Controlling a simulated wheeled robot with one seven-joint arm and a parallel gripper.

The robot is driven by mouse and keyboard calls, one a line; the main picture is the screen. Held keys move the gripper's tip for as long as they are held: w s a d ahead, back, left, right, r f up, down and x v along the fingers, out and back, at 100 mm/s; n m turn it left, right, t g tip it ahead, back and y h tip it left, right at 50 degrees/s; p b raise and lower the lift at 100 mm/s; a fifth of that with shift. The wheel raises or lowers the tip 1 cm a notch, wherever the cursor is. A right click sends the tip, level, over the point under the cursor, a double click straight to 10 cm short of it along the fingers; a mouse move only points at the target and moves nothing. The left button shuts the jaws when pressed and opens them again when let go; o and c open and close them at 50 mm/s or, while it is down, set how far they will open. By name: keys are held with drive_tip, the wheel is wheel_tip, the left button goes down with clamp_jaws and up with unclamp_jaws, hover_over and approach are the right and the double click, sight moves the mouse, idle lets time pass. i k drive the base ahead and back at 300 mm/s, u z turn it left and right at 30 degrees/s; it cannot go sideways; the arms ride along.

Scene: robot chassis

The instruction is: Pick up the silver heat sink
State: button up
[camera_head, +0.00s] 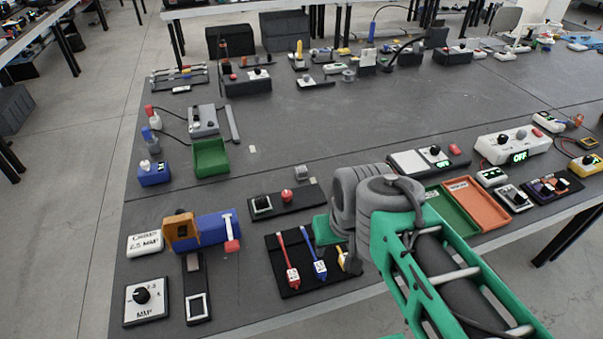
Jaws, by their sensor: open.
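My gripper's fingers cannot be made out; the arm hides that area. Nothing is seen touching the block.
The black board with a red knob (287,195) lies just in front of the block. A black mat with red, blue and yellow tools (298,287) is nearer. Green and orange trays (478,200) lie right. A green bin (210,157) stands left. The table's middle is clear.

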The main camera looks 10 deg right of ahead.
sight(300, 172)
drive_tip(key=k, duration=1.15)
drive_tip(key=u, duration=0.7)
drive_tip(key=i, duration=1.3)
drive_tip(key=u, duration=0.1)
